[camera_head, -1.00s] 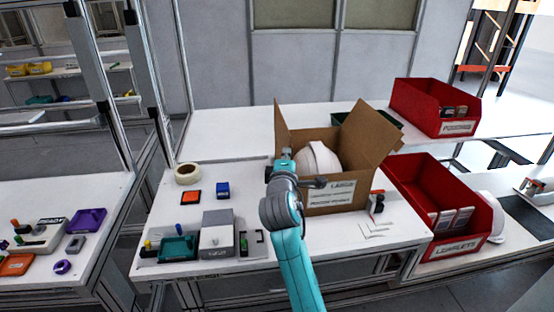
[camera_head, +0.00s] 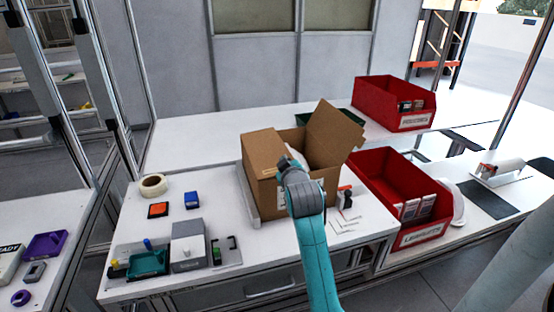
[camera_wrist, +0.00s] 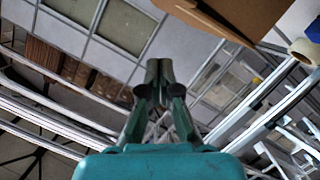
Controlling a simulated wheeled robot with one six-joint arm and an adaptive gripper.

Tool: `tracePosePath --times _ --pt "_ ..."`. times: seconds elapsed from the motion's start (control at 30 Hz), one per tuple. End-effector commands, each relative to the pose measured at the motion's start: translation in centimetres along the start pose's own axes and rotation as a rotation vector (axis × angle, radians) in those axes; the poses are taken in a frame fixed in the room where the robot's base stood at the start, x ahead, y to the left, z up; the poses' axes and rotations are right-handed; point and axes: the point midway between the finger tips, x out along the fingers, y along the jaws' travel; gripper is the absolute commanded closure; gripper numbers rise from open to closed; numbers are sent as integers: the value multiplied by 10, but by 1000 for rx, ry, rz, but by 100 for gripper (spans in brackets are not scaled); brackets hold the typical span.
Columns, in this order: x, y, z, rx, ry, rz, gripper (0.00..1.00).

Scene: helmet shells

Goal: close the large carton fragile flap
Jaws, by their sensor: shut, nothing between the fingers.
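The brown large carton (camera_head: 262,188) stands on the white bench, its top partly open. One flap (camera_head: 332,132) stands up and leans outward at its right rear. A brown panel (camera_head: 262,152) shows at the left; I cannot tell whether it is a flap or the wall. A little of the white helmet shell (camera_head: 292,154) shows inside. My wrist covers the carton's front and its label, and no fragile marking is readable. My gripper (camera_wrist: 158,70) is shut and empty. In the wrist view, a piece of the carton (camera_wrist: 235,14) lies above and right of the fingertips, apart from them.
Red bins stand right (camera_head: 385,180) and back right (camera_head: 380,98). A tape roll (camera_head: 153,185), a blue block (camera_head: 192,199), an orange-topped block (camera_head: 158,210) and a grey box (camera_head: 187,245) lie left of the carton. Bare bench shows behind the tape roll.

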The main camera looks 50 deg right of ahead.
Motion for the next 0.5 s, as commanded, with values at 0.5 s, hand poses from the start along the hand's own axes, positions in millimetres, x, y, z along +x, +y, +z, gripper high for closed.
tracePosePath --times 0.5 --pt "12 0 49 429 -3 -106 100"
